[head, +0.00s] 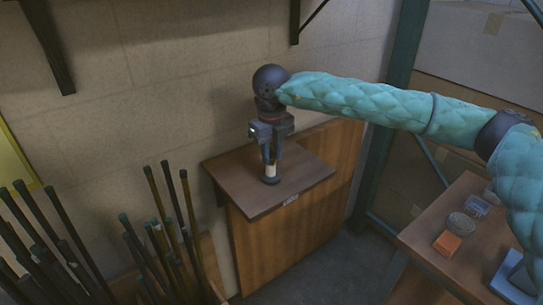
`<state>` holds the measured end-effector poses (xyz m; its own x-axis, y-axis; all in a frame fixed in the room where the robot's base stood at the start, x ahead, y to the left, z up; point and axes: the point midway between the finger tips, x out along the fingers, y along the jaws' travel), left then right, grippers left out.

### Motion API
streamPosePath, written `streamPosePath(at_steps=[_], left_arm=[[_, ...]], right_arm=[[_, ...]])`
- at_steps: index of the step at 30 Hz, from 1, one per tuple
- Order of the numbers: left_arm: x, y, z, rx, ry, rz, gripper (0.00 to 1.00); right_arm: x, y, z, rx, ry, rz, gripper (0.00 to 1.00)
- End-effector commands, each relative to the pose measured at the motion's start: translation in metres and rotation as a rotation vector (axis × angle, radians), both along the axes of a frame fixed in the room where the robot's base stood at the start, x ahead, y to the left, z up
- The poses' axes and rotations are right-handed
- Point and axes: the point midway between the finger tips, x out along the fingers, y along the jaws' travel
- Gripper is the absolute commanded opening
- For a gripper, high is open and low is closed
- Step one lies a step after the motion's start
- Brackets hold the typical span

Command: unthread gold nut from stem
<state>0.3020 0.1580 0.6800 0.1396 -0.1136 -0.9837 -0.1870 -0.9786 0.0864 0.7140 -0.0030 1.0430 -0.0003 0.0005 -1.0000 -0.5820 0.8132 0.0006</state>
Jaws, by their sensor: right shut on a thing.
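A small upright stem (271,171), white with a dark foot, stands on the brown wooden shelf (236,189) against the wall. My right gripper (271,159) points straight down over it, its fingers shut around the top end of the stem. The gold nut cannot be made out; the fingers cover that upper part. I cannot tell whether they hold the nut or the stem itself. My left gripper is not in view.
Several dark rods (170,220) stand upright at the lower left. A table (420,234) at the right holds an orange box (447,243), a round grey item (461,223) and a blue tray (515,278). The shelf around the stem is clear.

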Motion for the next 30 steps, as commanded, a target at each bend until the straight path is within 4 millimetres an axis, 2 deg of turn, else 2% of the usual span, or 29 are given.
streamPosePath(at_steps=[30], left_arm=[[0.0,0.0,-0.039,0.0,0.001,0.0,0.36]], right_arm=[[0.001,-0.001,0.0,0.0,0.001,0.417,0.0]])
